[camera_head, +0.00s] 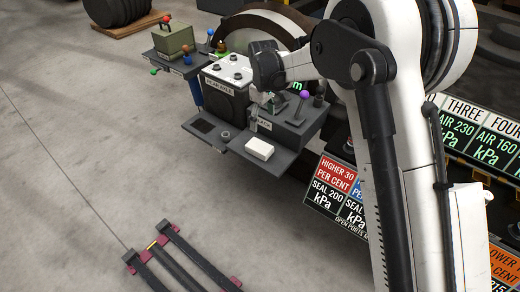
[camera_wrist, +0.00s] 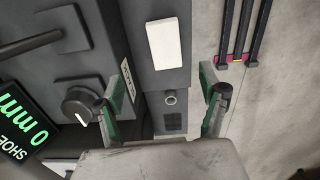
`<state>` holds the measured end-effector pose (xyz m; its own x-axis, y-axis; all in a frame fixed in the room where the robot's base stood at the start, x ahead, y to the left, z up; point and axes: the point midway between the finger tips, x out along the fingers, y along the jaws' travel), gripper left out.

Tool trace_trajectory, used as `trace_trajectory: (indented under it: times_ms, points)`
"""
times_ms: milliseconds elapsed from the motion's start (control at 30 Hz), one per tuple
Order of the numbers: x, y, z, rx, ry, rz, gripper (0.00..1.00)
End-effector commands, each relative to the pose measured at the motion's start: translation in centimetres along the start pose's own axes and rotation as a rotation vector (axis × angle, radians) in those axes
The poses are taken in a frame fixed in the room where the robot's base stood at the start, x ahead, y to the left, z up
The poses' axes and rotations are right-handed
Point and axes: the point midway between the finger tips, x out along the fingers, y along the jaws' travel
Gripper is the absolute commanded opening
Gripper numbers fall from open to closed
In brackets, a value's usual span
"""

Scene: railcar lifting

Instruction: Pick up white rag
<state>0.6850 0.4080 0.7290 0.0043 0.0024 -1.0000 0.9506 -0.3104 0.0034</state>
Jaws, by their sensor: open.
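The white rag (camera_head: 260,149) looks like a small folded white block. It lies on a grey ledge (camera_head: 250,163) at the front of the console. In the wrist view the rag (camera_wrist: 165,43) is at the upper middle, past the fingertips. My gripper (camera_wrist: 167,84) is open, with its two green-padded fingers spread and nothing between them but the ledge behind. In the head view my gripper (camera_head: 260,112) is small and partly hidden, near the console face and behind the rag. The rag is apart from the fingers.
A dark knob (camera_wrist: 81,104) and a green-lit display (camera_wrist: 20,125) are close to the left finger. A purple-topped lever (camera_head: 304,94) rises from the console right of my gripper. Sign boards (camera_head: 338,190) stand to the right. Open floor lies left of the console.

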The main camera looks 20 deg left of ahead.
Motion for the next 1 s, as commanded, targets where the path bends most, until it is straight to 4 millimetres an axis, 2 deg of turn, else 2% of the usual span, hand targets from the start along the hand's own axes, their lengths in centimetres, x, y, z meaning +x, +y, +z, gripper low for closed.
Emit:
trace_trajectory:
  times_ms: [167,500,867,1000]
  points:
    - [1.9,-0.1,-0.4,-0.012,-0.005,-0.004,0.74]
    - [7.8,-0.2,-0.4,-0.010,-0.004,-0.004,0.74]
    - [9.9,-0.4,-0.4,-0.010,-0.004,-0.004,0.74]
    - [11.7,-0.9,-0.6,-0.011,-0.004,-0.003,0.74]
